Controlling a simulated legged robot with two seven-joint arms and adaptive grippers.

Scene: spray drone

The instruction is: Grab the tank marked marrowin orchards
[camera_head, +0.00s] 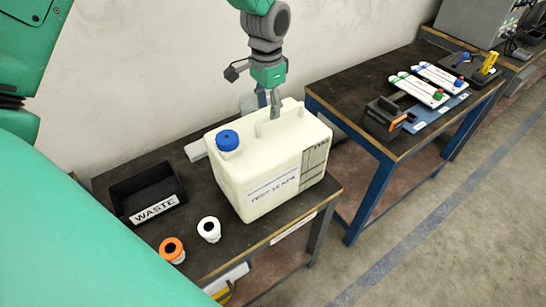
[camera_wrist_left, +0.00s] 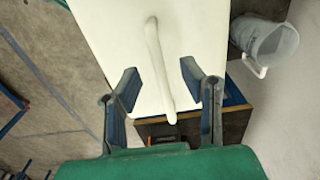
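A white tank (camera_head: 268,165) with a blue cap (camera_head: 227,140) stands upright on the near dark bench. Its front label seems to read "TEST 16 KPA"; another label on its right part is too small to read. My left gripper (camera_head: 275,108) is above the tank at its top handle. In the left wrist view, its two fingers (camera_wrist_left: 158,82) are spread on either side of the tank's handle (camera_wrist_left: 157,65), not closed on it. My right gripper does not show.
A black WASTE bin (camera_head: 140,181), an orange-topped fitting (camera_head: 172,249) and a white fitting (camera_head: 209,229) share the bench (camera_head: 215,262). A clear jug (camera_wrist_left: 268,45) stands behind the tank. A second bench (camera_head: 345,95) to the right holds several tools.

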